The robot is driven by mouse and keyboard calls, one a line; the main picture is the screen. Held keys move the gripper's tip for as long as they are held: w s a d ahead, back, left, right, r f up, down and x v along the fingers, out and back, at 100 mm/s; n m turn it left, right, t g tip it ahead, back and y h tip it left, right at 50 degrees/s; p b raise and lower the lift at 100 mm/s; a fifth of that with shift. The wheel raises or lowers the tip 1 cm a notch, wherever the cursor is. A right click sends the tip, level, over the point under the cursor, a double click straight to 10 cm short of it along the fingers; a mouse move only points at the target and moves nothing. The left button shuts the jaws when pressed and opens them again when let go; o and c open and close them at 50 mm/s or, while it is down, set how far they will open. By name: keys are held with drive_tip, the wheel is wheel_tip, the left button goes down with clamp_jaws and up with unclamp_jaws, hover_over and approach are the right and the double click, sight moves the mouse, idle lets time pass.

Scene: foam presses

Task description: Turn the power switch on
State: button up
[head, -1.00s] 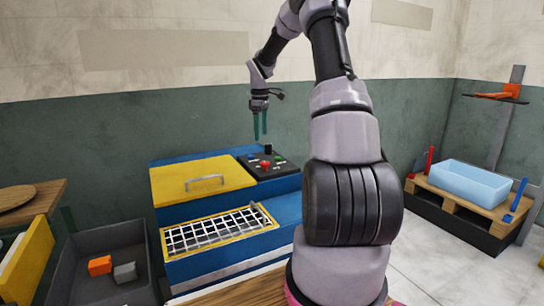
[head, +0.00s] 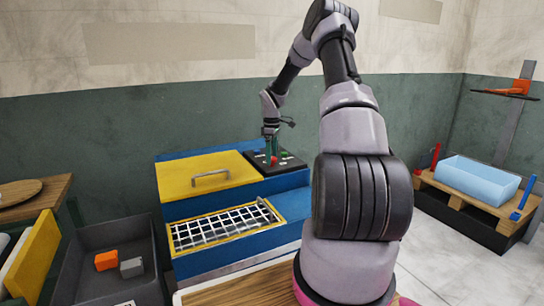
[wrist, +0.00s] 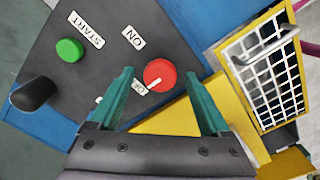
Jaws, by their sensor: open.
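The control panel (head: 291,165) is dark and sits at the right end of the blue machine. In the wrist view the panel (wrist: 110,60) carries a round red knob (wrist: 159,73) with a white mark near its edge, pointing toward a partly hidden label that seems to read OFF. An ON label (wrist: 133,38) lies beside the knob. My gripper (wrist: 158,80) is open, its two green fingers either side of the knob in this view; I cannot tell whether they touch it. In the head view my gripper (head: 271,147) is low over the panel, by the red knob (head: 274,160).
A green button (wrist: 69,50) by a START label and a black post (wrist: 33,93) stand on the panel. The yellow lid (head: 190,184) with a handle and a white grid (head: 215,228) are beside it. A grey bin (head: 85,285) with two blocks stands at left.

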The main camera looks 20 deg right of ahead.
clamp_jaws()
drive_tip(key=shift+m, duration=0.3)
drive_tip(key=m, duration=0.3)
drive_tip(key=shift+m, duration=0.3)
drive_tip(key=m, duration=0.4)
drive_tip(key=shift+m, duration=0.3)
drive_tip(key=m, duration=0.4)
drive_tip(key=shift+m, duration=2.5)
